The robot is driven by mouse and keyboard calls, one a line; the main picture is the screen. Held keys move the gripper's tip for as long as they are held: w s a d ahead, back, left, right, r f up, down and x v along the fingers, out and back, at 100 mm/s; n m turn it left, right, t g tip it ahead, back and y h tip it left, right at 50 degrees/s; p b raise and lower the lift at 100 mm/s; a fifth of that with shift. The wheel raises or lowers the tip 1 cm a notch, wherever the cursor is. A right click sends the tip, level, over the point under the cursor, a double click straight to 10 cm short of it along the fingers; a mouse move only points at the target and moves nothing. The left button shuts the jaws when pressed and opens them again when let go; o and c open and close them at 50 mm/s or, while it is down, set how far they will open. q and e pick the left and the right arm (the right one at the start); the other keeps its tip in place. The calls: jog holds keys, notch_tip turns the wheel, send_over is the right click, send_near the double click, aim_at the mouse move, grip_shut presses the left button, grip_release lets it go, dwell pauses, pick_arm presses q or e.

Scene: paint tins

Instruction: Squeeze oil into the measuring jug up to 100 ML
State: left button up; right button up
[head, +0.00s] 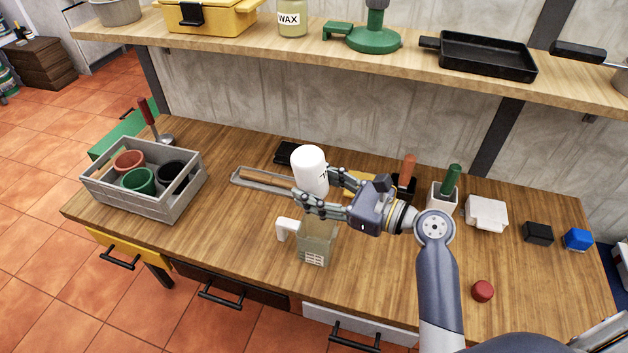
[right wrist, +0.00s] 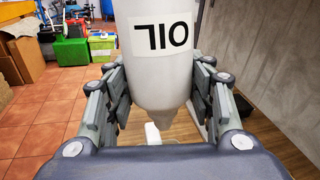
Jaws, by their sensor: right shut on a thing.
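My right gripper (head: 318,192) is shut on the white oil bottle (head: 309,165). It holds the bottle upside down: in the right wrist view the OIL label on the bottle (right wrist: 160,75) reads inverted and the tapered end points down. The measuring jug (head: 317,243) stands upright on the workbench just below the bottle, with its white handle to the left and markings on its front. The bottle's tip is hidden in the head view by my gripper. I cannot tell the level in the jug. My left gripper is not in view.
A grey crate (head: 125,196) with several cups stands at the left of the workbench (head: 215,250). A metal tool (head: 262,181) lies behind the jug. Holders with orange and green handles, a white container (head: 486,213) and a red lid (head: 482,291) are to the right. A shelf overhangs the back.

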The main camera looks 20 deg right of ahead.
jog(key=shift+w, duration=0.25)
jog(key=shift+f+b, duration=0.85)
jog(key=shift+f, duration=2.3)
jog(key=shift+o, duration=0.9)
jog(key=c, duration=0.5)
jog(key=shift+c, duration=0.2)
jog(key=shift+c, duration=1.2)
